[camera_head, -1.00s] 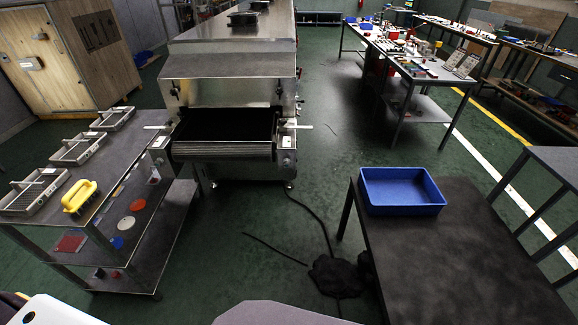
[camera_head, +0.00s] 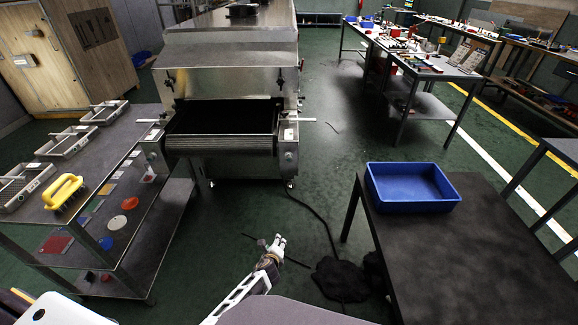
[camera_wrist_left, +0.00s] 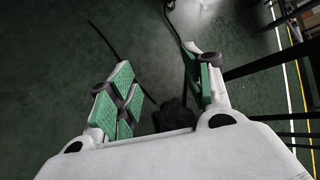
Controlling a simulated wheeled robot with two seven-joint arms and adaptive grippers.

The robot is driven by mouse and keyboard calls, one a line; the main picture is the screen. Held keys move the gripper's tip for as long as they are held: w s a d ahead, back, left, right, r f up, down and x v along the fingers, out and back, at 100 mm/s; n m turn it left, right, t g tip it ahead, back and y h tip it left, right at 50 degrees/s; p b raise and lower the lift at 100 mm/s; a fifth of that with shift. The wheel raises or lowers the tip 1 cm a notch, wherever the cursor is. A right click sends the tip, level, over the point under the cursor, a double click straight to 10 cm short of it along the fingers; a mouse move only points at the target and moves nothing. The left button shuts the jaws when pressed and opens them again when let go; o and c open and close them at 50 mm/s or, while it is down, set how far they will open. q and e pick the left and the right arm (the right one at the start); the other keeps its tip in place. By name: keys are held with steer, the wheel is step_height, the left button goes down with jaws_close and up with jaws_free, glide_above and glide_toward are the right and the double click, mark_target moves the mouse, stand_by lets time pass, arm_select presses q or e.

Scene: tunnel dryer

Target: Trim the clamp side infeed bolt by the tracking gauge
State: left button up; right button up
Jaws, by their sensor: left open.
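The tunnel dryer (camera_head: 228,60) stands at the upper centre of the head view, its dark infeed belt (camera_head: 220,143) facing me. A rod-like bolt end (camera_head: 307,120) sticks out at the right side of the infeed, and another (camera_head: 149,121) at the left. Which is the clamp side, I cannot tell. Small plates sit by both roller ends, but no tracking gauge can be read. My left gripper (camera_head: 278,243) is over the floor in front of the dryer, well away from it. In the left wrist view its green-padded fingers (camera_wrist_left: 160,58) are apart and empty.
A cart (camera_head: 90,205) with metal frames and a yellow-handled brush (camera_head: 63,188) stands at left. A dark table (camera_head: 460,255) with a blue bin (camera_head: 412,187) stands at right. A black heap (camera_head: 341,278) and cables lie on the floor between. Floor before the dryer is otherwise open.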

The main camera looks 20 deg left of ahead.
arm_select(q)
steer(key=w+d+r+m+t+y+b, duration=0.1)
steer(key=w+r+m+t+b, duration=0.2)
steer(key=r, duration=1)
steer(key=w+d+r+m+t+y+b, duration=0.1)
steer(key=w+r+m+t+b, duration=0.2)
steer(key=w+r+m, duration=0.3)
steer(key=w+r, duration=0.4)
steer(key=r, duration=0.3)
steer(key=shift+t+y, duration=0.4)
arm_select(e)
steer(key=w+a+r, duration=0.3)
steer(key=r, duration=0.8)
steer(key=shift+r+y, duration=0.2)
steer(key=shift+y, duration=0.2)
arm_select(q)
steer(key=shift+w, duration=0.15)
arm_select(e)
steer(key=shift+w, duration=0.1)
